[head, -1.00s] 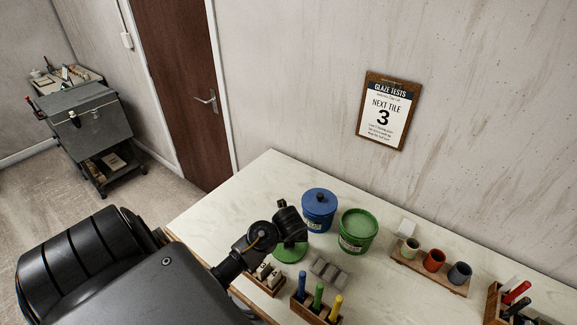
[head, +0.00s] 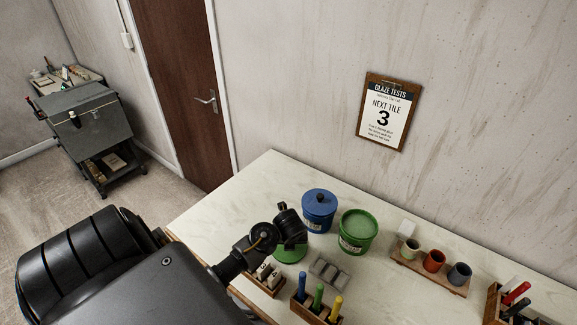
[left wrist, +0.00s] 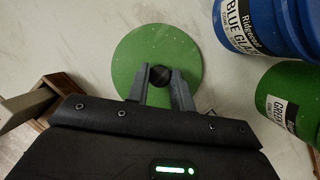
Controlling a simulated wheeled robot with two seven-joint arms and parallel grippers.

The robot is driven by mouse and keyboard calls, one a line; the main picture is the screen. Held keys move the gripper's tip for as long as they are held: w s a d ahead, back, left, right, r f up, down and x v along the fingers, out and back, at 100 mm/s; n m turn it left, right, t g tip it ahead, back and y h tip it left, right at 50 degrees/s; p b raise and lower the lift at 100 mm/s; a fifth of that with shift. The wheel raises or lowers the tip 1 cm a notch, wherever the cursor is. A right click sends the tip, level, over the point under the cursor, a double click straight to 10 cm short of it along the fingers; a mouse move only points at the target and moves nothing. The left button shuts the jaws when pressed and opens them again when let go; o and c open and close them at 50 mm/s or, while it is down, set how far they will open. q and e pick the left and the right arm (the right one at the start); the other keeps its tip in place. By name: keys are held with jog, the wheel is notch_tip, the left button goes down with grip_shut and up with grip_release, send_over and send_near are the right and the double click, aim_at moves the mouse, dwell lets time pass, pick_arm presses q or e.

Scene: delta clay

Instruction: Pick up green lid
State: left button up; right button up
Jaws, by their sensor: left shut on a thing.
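The green lid (left wrist: 130,62) is a flat round disc with a dark knob at its centre. In the left wrist view my left gripper (left wrist: 160,76) has its two fingers on either side of the knob, shut on it. In the head view the lid (head: 291,254) shows partly below my left gripper (head: 292,240), which hides the rest of it. I cannot tell whether the lid touches the table. The green tub (head: 357,231) stands open to the right of the lid, and its labelled side shows in the left wrist view (left wrist: 288,108). My right gripper is not in view.
A blue lidded tub (head: 319,211) stands behind the lid, left of the green tub. A grey block tray (head: 329,271), a wooden holder with coloured tools (head: 317,309) and a rack of small cups (head: 432,262) are nearby. The table's left back part (head: 258,185) is clear.

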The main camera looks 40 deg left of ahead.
pick_arm(q)
jog(key=shift+r, duration=0.1)
jog(key=shift+r, duration=0.25)
notch_tip(320, 180, up, 2)
jog(key=shift+r+b, duration=0.25)
jog(key=shift+b, duration=0.25)
jog(key=s+r, duration=0.3)
jog(key=s, duration=0.1)
jog(key=s+a+r, duration=0.1)
jog(key=s+r, duration=0.2)
jog(key=s, duration=0.2)
jog(key=s+a+r, duration=0.1)
jog(key=s+r, duration=0.2)
jog(key=s, duration=0.1)
jog(key=shift+s+a+r, duration=0.25)
jog(key=shift+s+r, duration=0.1)
jog(key=shift+r, duration=0.05)
jog(key=shift+s, duration=0.1)
